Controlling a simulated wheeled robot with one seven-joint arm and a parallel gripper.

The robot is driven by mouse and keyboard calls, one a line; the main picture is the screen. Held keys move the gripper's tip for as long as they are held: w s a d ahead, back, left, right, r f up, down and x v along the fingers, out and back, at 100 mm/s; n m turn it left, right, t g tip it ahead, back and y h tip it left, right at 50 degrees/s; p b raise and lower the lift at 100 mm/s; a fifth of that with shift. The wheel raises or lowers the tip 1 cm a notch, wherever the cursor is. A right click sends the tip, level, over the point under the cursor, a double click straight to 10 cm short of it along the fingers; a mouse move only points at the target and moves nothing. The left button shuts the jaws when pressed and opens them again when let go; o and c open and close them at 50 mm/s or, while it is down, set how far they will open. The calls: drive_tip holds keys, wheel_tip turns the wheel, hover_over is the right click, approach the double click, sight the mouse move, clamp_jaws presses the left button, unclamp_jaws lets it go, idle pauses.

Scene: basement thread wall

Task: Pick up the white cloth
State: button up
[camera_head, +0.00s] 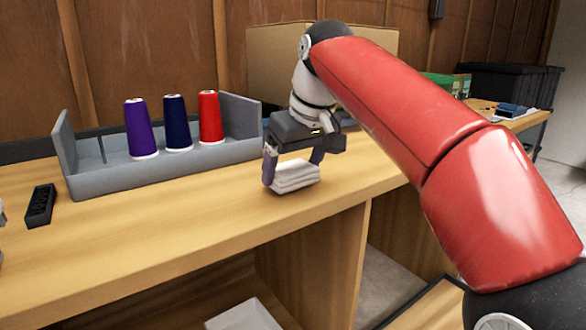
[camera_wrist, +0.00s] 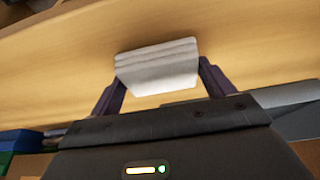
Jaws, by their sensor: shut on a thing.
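The white cloth (camera_head: 294,176) is a folded, layered stack at the front part of the wooden table. My gripper (camera_head: 291,172) reaches down over it with one finger on each side and is shut on it. In the wrist view the cloth (camera_wrist: 157,68) sits between the two dark fingers of my gripper (camera_wrist: 162,85). I cannot tell for sure whether the cloth touches the tabletop or is slightly above it.
A grey tray (camera_head: 85,184) at the back left holds purple (camera_head: 140,128), navy (camera_head: 177,122) and red (camera_head: 210,117) thread cones. A cardboard box (camera_head: 270,65) stands behind my gripper. The table front between remote and cloth is clear.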

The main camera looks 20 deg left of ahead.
sight(293, 168)
wheel_tip(293, 168, up, 19)
drive_tip(key=p, duration=1.2)
drive_tip(key=shift+r, duration=0.1)
drive_tip(key=o, duration=0.4)
drive_tip(key=c, duration=0.3)
drive_tip(key=shift+s, duration=0.1)
